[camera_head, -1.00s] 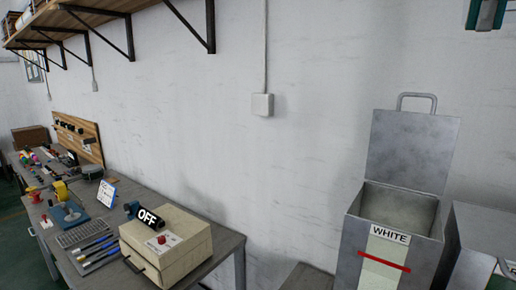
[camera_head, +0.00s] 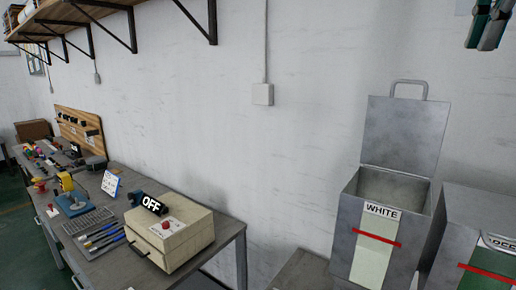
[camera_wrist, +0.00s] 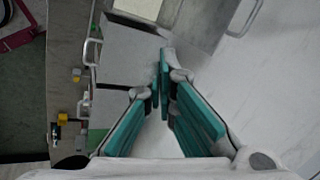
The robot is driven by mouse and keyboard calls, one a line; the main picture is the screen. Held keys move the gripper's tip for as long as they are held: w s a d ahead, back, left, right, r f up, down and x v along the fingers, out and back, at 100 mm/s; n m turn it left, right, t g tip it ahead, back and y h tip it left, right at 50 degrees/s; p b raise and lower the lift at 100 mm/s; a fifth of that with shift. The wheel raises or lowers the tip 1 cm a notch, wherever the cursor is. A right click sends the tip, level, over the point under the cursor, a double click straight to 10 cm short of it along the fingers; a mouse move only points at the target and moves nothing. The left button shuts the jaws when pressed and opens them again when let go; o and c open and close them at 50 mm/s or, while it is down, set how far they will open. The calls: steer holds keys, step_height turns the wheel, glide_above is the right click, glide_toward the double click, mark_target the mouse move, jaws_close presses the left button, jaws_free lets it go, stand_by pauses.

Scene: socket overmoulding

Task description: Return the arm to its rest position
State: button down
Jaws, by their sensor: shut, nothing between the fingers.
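My gripper (camera_head: 487,38) shows at the top right corner of the head view, with teal-faced fingers hanging down in front of the wall. In the wrist view my gripper (camera_wrist: 161,68) has its two teal fingers meeting at the tips, shut with nothing between them. It is clear of the bins and the bench in the head view. The rest of my arm is out of the head view.
A metal bin labelled WHITE (camera_head: 341,235) stands open at the right. Another bin with a green panel (camera_head: 490,272) is beside it. A bench (camera_head: 227,237) at the left holds a beige box (camera_head: 185,243) with an OFF sign (camera_head: 154,205). A shelf (camera_head: 85,12) is above.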

steer(key=s+a+f+n+b, duration=0.2)
steer(key=a+f+n, duration=0.2)
steer(key=f+n, duration=0.3)
steer(key=s+a+f+n+t+y+b, duration=0.1)
steer(key=a+f+n, duration=0.4)
steer(key=f, duration=1.3)
steer(key=s+a+f+n+b, duration=0.2)
steer(key=a+f+n, duration=0.3)
steer(key=f+n, duration=0.3)
step_height(320, 180, down, 5)
steer(key=shift+s+a+r+n+y+b, duration=0.2)
steer(key=shift+s+n+y+b, duration=0.2)
steer(key=shift+s, duration=0.3)
steer(key=shift+d, duration=0.1)
